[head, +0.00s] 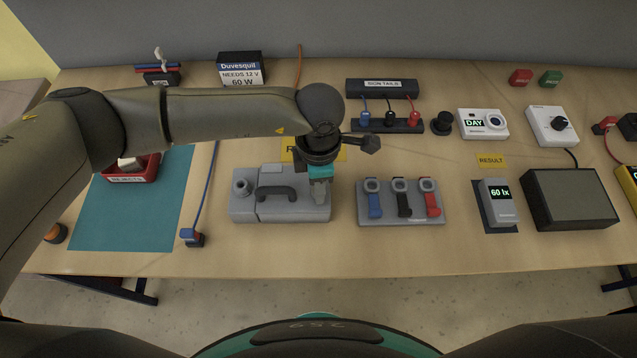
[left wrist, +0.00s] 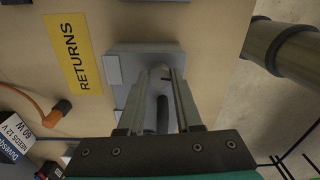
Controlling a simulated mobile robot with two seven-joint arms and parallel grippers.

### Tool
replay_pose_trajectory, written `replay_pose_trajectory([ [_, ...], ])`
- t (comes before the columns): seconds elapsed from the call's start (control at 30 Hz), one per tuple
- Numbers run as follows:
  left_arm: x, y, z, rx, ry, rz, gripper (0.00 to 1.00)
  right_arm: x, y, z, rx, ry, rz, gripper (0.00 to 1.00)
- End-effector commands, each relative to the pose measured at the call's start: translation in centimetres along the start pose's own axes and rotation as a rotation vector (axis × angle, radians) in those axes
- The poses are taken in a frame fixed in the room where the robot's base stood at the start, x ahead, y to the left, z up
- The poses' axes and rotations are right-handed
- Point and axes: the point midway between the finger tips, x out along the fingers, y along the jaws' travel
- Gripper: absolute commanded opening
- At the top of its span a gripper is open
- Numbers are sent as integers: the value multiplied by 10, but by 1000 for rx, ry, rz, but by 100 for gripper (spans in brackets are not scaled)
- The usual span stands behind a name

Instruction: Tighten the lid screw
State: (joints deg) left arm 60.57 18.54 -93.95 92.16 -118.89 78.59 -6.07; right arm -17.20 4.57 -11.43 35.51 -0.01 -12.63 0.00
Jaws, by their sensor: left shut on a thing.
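The grey box (head: 282,211) lies on the bench in front of my left arm. The fingers and wrist hide most of the screw in the head view. In the left wrist view the fingers reach over the grey box (left wrist: 122,68) around a small pale part. How tight it sits cannot be told. My right gripper is not in view.
A grey holder (head: 400,216) with black, blue and red clips stands right of the box. A blue lead (head: 195,238) lies left of it. A light meter (head: 499,203) reading 60 lx and a dark panel (head: 568,198) stand further right. The teal mat (head: 130,220) has free room.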

Motion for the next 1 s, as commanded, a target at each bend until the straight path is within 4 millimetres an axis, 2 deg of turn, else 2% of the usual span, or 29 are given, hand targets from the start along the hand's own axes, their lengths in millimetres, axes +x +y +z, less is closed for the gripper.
replay_pose_trajectory([
  [0.37, 4, 1, 0, 273, -2, 5, 0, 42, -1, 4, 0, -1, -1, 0],
  [1.0, 6, 1, 0, 881, 1, 5, 0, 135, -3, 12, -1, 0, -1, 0],
])
